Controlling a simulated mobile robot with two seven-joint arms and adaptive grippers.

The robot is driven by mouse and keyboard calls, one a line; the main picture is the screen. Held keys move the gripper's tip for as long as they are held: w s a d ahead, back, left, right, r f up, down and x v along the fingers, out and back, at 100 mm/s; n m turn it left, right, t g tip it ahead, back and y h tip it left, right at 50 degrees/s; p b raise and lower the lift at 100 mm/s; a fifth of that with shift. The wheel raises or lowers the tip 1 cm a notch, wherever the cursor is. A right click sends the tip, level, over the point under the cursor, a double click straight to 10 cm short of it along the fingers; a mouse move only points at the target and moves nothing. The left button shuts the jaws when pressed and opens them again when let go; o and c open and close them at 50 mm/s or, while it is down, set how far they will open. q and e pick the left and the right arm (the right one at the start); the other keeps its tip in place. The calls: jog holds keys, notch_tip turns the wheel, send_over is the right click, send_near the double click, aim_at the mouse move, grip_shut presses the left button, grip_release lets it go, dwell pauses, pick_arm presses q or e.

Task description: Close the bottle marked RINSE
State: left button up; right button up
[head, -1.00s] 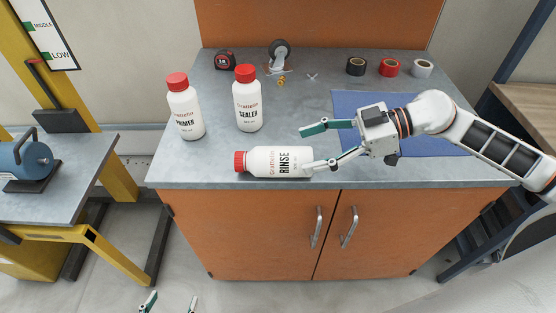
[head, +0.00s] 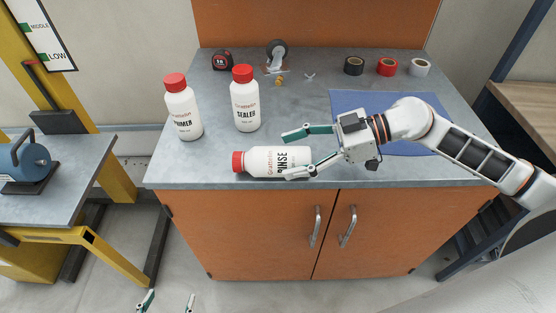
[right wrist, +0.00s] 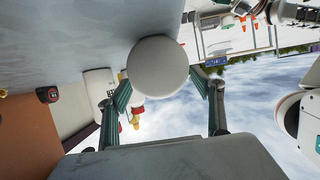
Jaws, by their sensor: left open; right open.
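The white RINSE bottle (head: 262,162) lies on its side near the counter's front edge. Its red cap (head: 237,162) is on its left end and points left. My right gripper (head: 291,154) is open at the bottle's base end, one finger behind the bottle and one over its front side, partly covering the label. In the right wrist view the round white bottle base (right wrist: 158,64) shows between the spread fingers. My left gripper (head: 168,302) is open and empty, low at the bottom edge of the head view, away from the counter.
The PRIMER bottle (head: 183,112) and SEALER bottle (head: 245,105) stand upright with red caps behind the RINSE bottle. A tape measure (head: 222,60), a tape dispenser (head: 277,55) and tape rolls (head: 387,67) are at the back. A blue mat (head: 430,140) lies right.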

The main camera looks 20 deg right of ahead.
aim_at(278, 156)
jog(key=shift+x, duration=1.95)
jog(key=shift+s, duration=0.2)
jog(key=c, duration=1.3)
jog(key=shift+r, duration=0.45)
notch_tip(278, 156, up, 19)
jog(key=p, duration=0.3)
